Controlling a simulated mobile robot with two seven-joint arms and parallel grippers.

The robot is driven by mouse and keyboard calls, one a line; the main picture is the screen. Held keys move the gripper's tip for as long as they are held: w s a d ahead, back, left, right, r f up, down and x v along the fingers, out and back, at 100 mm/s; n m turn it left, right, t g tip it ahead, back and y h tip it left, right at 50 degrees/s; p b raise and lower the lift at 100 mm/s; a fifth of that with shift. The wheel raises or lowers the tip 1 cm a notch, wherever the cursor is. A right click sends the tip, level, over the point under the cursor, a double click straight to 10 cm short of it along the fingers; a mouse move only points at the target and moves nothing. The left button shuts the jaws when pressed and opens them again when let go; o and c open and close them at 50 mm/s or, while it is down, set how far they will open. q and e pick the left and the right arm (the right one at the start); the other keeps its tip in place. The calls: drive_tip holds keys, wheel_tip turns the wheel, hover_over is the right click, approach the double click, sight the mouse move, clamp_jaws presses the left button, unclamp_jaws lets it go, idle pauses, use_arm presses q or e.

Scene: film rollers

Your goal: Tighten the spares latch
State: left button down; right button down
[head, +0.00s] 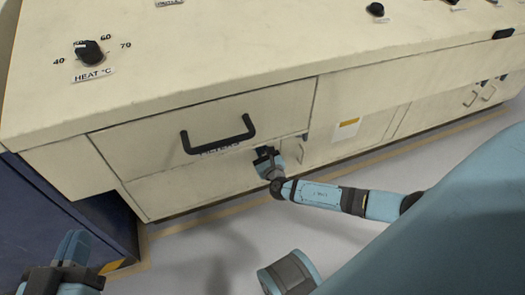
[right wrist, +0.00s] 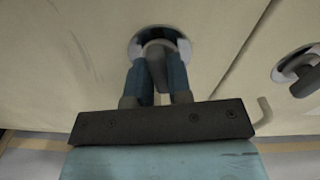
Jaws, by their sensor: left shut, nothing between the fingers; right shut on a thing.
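My right gripper (head: 265,155) reaches to the cabinet front, just below and right of the black drawer handle (head: 218,135). In the right wrist view, its two blue fingers (right wrist: 158,78) are shut on the grey grip of a latch (right wrist: 157,48) with a round metal plate. The gripper mostly hides this latch in the head view. I cannot read any label that names it as the spares latch. My left gripper (head: 70,262) is shut and empty at the lower left, well away from the cabinet front.
A second latch (right wrist: 302,72) on a round plate sits to the right, beyond a panel seam. A heat dial (head: 89,52) is on the worktop. A yellow-marked label (head: 347,125) is on the front at right. The floor (head: 190,245) before the cabinet is clear.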

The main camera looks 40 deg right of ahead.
drive_tip(key=shift+m+b, duration=0.3)
drive_tip(key=shift+m, duration=0.3)
use_arm(q)
drive_tip(key=shift+w+a+r+m+t, duration=0.1)
drive_tip(key=shift+w+a+m+t, duration=0.05)
drive_tip(key=shift+w+m+t, duration=0.2)
use_arm(e)
drive_tip(key=shift+m, duration=0.5)
use_arm(q)
drive_tip(key=shift+r, duration=0.1)
drive_tip(key=shift+a, duration=0.1)
use_arm(e)
drive_tip(key=c, duration=1.1)
unclamp_jaws()
